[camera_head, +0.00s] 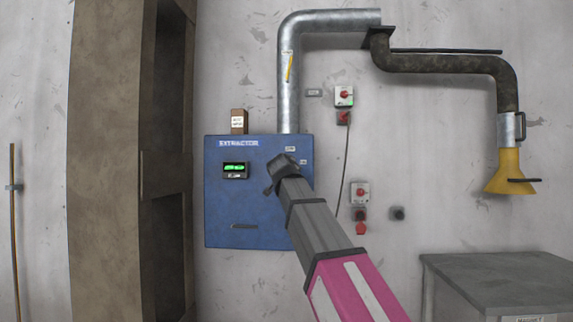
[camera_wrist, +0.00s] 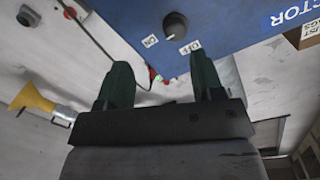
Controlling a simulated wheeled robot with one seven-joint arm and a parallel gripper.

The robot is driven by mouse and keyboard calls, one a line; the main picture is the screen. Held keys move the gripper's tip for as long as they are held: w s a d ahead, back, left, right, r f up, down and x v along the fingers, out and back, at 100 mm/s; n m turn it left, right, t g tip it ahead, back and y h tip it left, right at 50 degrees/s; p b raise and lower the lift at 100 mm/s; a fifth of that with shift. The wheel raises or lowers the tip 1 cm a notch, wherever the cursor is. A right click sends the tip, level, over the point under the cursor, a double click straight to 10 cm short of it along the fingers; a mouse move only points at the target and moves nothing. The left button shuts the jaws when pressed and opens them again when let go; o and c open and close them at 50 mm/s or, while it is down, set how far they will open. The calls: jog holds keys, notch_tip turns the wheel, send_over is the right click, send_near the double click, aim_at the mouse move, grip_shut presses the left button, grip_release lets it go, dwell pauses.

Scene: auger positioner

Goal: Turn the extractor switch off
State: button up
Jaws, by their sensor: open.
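The extractor is a blue box (camera_head: 225,210) on the wall with a white EXTRACTOR label and a lit green display (camera_head: 236,170). Its switch is a dark round knob (camera_wrist: 176,25) on the blue face in the wrist view, beside an ON label (camera_wrist: 150,41) and an OFF label (camera_wrist: 190,48). I cannot tell which label the knob points to. In the head view my gripper (camera_head: 276,172) is in front of the box's right part and hides the knob. In the wrist view my gripper (camera_wrist: 161,75) is open and empty, its dark green fingers apart and short of the knob.
A metal duct (camera_head: 289,90) rises from the box. Red switch boxes (camera_head: 344,96) are on the wall to the right, with a hanging cable. A yellow hood (camera_head: 510,172) hangs further right, above a grey table (camera_head: 470,268). A brown column (camera_head: 105,160) stands left.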

jog(key=w+r, duration=0.2)
jog(key=w, duration=0.8)
jog(key=shift+w+r, duration=0.2)
jog(key=shift+w, duration=0.2)
jog(key=shift+c, duration=0.2)
jog(key=c, duration=0.9)
